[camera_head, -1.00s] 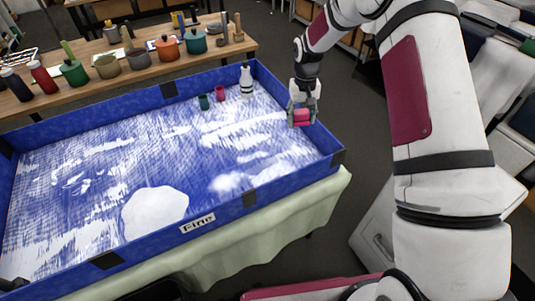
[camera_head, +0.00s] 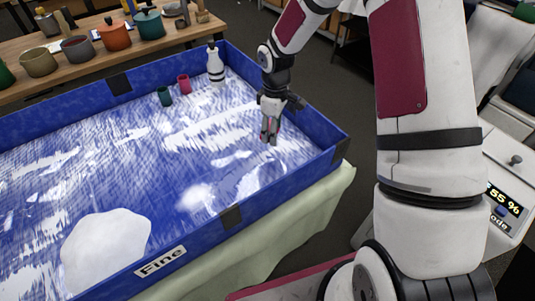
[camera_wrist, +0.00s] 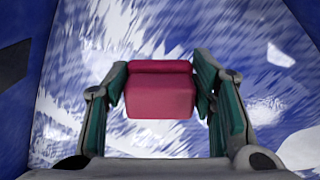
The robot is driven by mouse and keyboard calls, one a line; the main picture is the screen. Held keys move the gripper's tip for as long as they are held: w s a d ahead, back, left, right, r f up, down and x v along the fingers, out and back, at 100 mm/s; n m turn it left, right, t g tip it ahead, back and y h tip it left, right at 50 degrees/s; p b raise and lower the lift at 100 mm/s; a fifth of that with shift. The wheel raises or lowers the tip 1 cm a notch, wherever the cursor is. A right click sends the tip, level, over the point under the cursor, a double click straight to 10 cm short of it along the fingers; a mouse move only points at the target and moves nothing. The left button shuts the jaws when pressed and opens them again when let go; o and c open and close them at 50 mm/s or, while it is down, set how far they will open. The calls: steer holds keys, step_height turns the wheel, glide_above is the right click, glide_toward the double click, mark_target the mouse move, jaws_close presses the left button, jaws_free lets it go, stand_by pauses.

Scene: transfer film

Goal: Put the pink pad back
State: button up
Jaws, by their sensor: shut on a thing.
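The pink pad (camera_wrist: 160,92) is a blocky, cushion-like piece between the two fingers of my gripper in the wrist view. My gripper (camera_head: 269,132) is shut on it, with a green-lined finger at each side. In the head view my gripper hangs over the right end of the blue-walled tray (camera_head: 290,183), and the pad is mostly hidden by the fingers. The tray's floor has a blue and white streaked pattern. I cannot tell whether the pad touches that floor.
A pink cup (camera_head: 183,84), a dark green cup (camera_head: 164,96) and a white bottle (camera_head: 215,66) stand in the tray's back part. A white lump (camera_head: 105,248) lies at the front left. A wooden bench (camera_head: 85,70) with several pots stands behind.

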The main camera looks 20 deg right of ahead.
mark_target(275, 153)
steer(key=shift+w+d+r+n+b, duration=0.15)
steer(key=shift+w+r+n+b, duration=0.3)
steer(key=shift+w+n+b, duration=0.5)
steer(key=shift+d+b, duration=0.15)
steer(key=shift+b, duration=0.55)
steer(key=b, duration=0.2)
steer(key=shift+d+b, duration=0.1)
steer(key=shift+b, duration=0.3)
steer(key=b, duration=0.2)
steer(key=shift+s+b, duration=0.4)
step_height(275, 153, down, 10)
steer(key=shift+r+b, duration=0.1)
steer(key=shift+b, duration=0.75)
steer(key=o, duration=1.3)
